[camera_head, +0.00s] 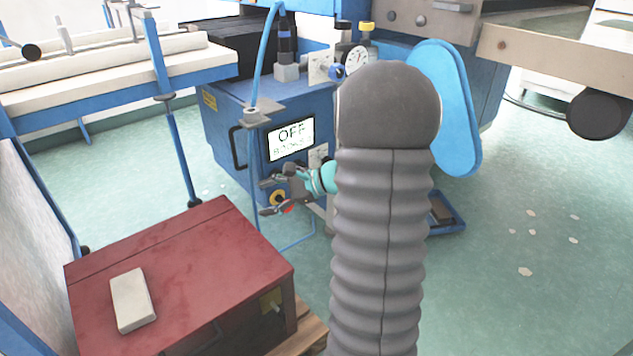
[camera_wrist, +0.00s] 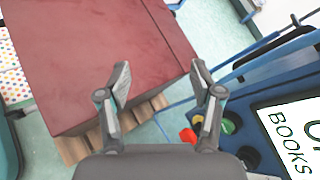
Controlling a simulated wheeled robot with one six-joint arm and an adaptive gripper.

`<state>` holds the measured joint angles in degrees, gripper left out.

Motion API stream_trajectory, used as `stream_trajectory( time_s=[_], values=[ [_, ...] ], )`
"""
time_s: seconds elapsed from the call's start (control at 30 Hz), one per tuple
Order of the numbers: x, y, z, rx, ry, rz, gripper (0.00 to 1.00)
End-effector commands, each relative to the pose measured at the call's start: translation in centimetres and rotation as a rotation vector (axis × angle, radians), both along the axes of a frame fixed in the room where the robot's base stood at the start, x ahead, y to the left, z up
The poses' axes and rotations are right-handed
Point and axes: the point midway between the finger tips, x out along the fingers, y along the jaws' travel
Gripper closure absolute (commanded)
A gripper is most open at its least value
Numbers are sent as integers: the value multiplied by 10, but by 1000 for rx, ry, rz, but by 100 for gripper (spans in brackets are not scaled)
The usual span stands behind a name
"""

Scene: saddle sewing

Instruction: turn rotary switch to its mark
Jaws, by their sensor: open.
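The blue machine cabinet (camera_head: 225,135) carries a panel with a yellow-ringed round control (camera_head: 278,198), which looks like the rotary switch. My gripper (camera_head: 266,197) is in front of this panel, fingers pointing left, partly overlapping the control. In the wrist view my gripper (camera_wrist: 160,70) is open with nothing between its fingertips. A red part (camera_wrist: 188,136) and a green part (camera_wrist: 228,124) show beside and behind the right finger. I cannot tell whether a finger touches the control. The switch's mark and its pointing direction cannot be made out.
A white sign (camera_head: 290,140) reading "OFF" is above the control. A dark red box (camera_head: 190,270) stands on a wooden pallet (camera_head: 305,335) at front left, with a pale block (camera_head: 133,300) on top. A thin blue rod (camera_head: 262,60) runs near the panel.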

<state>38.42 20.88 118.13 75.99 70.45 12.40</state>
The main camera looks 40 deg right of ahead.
Motion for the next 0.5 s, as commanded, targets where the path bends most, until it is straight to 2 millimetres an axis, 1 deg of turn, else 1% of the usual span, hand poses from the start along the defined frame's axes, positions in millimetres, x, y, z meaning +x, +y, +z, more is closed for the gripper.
stream_trajectory(
  time_s=[0.03, 0.07, 0.1, 0.13, 0.17, 0.2, 0.23, 0.27, 0.3, 0.37, 0.4, 0.5],
  values=[
    [9, -27, -16, 73, 8, -79, 34],
    [14, -41, -23, 114, 8, -124, 34],
    [19, -62, -33, 168, 5, -183, 34],
    [23, -77, -41, 208, 1, -230, 34],
    [26, -93, -49, 248, -1, -276, 34],
    [29, -115, -60, 300, -8, -336, 34],
    [30, -132, -69, 339, -14, -384, 34],
    [30, -148, -77, 374, -21, -429, 34],
    [29, -169, -89, 422, -30, -487, 34],
    [26, -200, -107, 487, -45, -572, 34],
    [23, -219, -118, 526, -57, -623, 34],
    [14, -257, -143, 603, -83, -731, 34]
  ],
)
